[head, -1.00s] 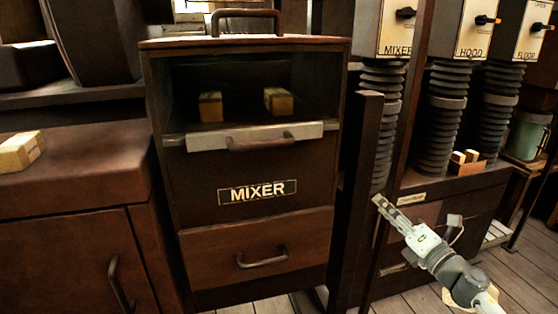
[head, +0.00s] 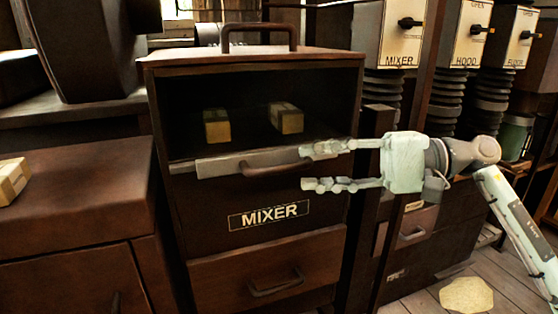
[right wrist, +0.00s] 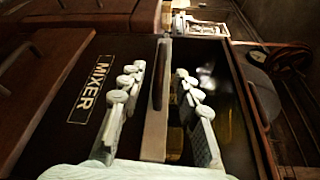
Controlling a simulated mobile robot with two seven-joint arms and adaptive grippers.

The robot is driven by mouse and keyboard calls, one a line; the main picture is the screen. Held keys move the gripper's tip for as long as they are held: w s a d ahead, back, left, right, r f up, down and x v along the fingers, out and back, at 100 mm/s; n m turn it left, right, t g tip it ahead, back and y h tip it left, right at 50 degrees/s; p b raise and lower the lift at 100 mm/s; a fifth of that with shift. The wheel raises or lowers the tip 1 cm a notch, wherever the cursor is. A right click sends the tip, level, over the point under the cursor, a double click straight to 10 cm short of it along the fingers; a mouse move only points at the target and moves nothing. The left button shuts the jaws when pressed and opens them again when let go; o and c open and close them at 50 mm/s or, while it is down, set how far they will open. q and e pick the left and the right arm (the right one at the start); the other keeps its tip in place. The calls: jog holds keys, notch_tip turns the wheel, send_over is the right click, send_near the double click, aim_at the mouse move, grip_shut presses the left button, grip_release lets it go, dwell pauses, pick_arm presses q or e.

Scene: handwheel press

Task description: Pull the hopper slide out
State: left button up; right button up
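The hopper slide (head: 222,166) is a pale grey plate across the front of the brown mixer cabinet (head: 200,215), below its dark opening. A dark bar handle (head: 262,172) is on the slide's front. My right gripper (head: 304,167) is open at the right end of the slide, one finger above it and one below. In the right wrist view, the slide (right wrist: 154,135) and its handle (right wrist: 157,85) lie between the two spread fingers (right wrist: 160,72). I see no grip on the handle; whether the fingers touch the cabinet I cannot tell. My left gripper is not in view.
Two small yellowish blocks (head: 217,126) (head: 286,118) sit inside the opening. A wooden drawer (head: 225,278) with a handle is below the MIXER label. A dark post (head: 376,118) stands right of the cabinet. Labelled switch boxes (head: 400,35) are behind it.

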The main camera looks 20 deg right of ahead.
aim_at(293, 167)
jog(key=p+x, duration=0.1)
jog(key=x, duration=0.3)
jog(key=shift+a+r, duration=0.1)
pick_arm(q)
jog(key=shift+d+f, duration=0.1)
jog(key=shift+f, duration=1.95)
pick_arm(e)
jog(key=shift+w+a, duration=0.2)
jog(key=shift+a, duration=0.3)
grip_shut()
